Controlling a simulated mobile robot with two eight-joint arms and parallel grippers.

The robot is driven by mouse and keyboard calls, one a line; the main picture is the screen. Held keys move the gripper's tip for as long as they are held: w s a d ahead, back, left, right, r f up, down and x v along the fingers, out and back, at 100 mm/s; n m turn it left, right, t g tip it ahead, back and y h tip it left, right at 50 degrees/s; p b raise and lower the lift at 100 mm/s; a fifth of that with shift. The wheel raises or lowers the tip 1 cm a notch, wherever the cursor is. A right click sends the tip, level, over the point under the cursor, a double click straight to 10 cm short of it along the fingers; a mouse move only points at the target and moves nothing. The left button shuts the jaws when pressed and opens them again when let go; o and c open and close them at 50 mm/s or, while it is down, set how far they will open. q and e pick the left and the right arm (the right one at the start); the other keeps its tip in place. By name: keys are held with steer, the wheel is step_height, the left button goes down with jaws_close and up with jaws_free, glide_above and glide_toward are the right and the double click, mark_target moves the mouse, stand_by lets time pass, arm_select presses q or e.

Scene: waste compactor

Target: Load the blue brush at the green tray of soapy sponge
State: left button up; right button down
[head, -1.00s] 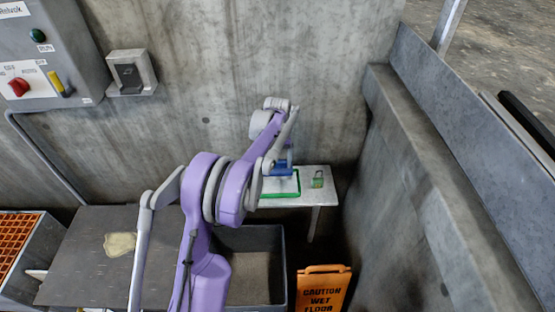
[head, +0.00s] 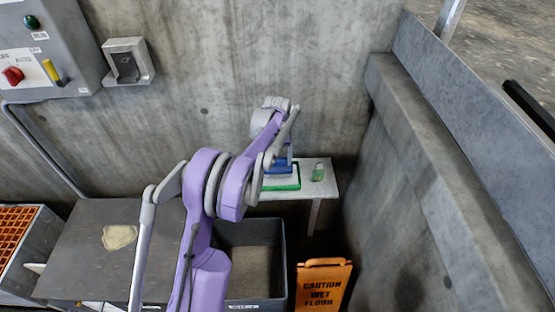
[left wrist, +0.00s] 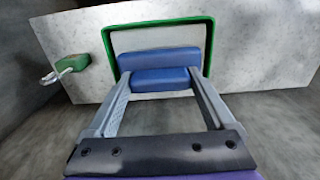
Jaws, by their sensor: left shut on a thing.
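My left gripper (head: 279,158) reaches over the small back table and is shut on the blue brush (head: 279,168). In the left wrist view the gripper (left wrist: 160,80) has a finger on each side of the brush's near blue block (left wrist: 160,80). A second blue block (left wrist: 158,57) lies just beyond it; I cannot tell if it is part of the brush or the sponge. The green tray (head: 281,188) has a green rim and a pale inside, and lies below the brush. Whether the brush touches it is unclear. My right gripper is out of view.
A concrete wall rises behind and another at the right. A dark bin (head: 270,233) and an orange wet-floor sign (head: 322,285) stand in front.

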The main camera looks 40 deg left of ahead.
arm_select(q)
steer(key=shift+f+b, duration=0.4)
steer(key=shift+f, duration=0.15)
stand_by(1.4)
steer(key=shift+r+p, duration=2.1)
steer(key=shift+r, duration=1.45)
